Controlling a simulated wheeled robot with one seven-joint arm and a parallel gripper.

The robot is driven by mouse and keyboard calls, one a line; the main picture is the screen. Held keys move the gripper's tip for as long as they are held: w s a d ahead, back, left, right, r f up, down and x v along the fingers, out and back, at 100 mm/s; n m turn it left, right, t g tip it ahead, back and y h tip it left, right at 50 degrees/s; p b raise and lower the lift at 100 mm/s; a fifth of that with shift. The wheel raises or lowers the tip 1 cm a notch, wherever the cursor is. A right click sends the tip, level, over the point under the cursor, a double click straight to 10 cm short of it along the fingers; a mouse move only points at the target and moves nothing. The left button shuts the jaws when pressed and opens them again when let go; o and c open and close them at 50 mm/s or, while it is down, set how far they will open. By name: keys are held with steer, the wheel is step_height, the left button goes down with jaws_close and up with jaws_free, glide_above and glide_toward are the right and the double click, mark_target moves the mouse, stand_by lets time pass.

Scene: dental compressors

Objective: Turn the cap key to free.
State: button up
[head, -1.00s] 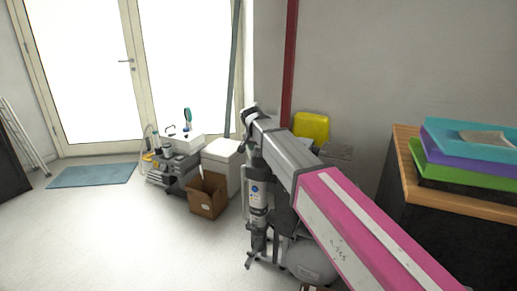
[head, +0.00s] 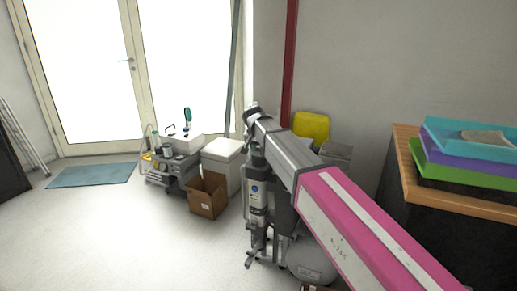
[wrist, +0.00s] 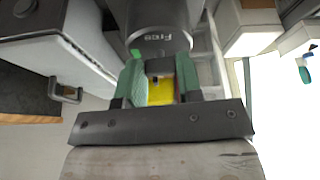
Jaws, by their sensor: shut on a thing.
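In the wrist view, a grey round cap (wrist: 160,38) with the word "Free" on its face is at the top centre. A small dark grey key (wrist: 160,66) sticks out from it towards me. My gripper (wrist: 161,80) has its green fingertips on either side of the key and is shut on it. A small bright green mark (wrist: 136,54) shows at the cap's edge, by the left fingertip. I cannot make out the key's exact angle to the mark. In the head view, my arm hides the cap and key.
In the head view, a cardboard box (head: 207,196) and a white bin (head: 221,160) stand left of my arm. A wooden-topped cabinet (head: 410,190) with coloured trays stands further right. The floor at left is clear.

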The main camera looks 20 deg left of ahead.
steer(key=n+y, duration=0.1)
steer(key=n, duration=0.1)
steer(key=n+y, duration=0.1)
steer(key=n, duration=0.2)
steer(key=shift+d+g, duration=0.15)
steer(key=shift+g, duration=0.15)
steer(key=n, duration=0.2)
steer(key=n+g+y, duration=0.1)
steer(key=n, duration=0.2)
steer(key=shift+w+d+n, duration=0.1)
steer(key=shift+w+n, duration=0.05)
steer(key=shift+n, duration=0.15)
steer(key=shift+y, duration=0.3)
stand_by(0.3)
steer(key=o, duration=0.9)
steer(key=shift+o, duration=0.2)
steer(key=v, duration=1.1)
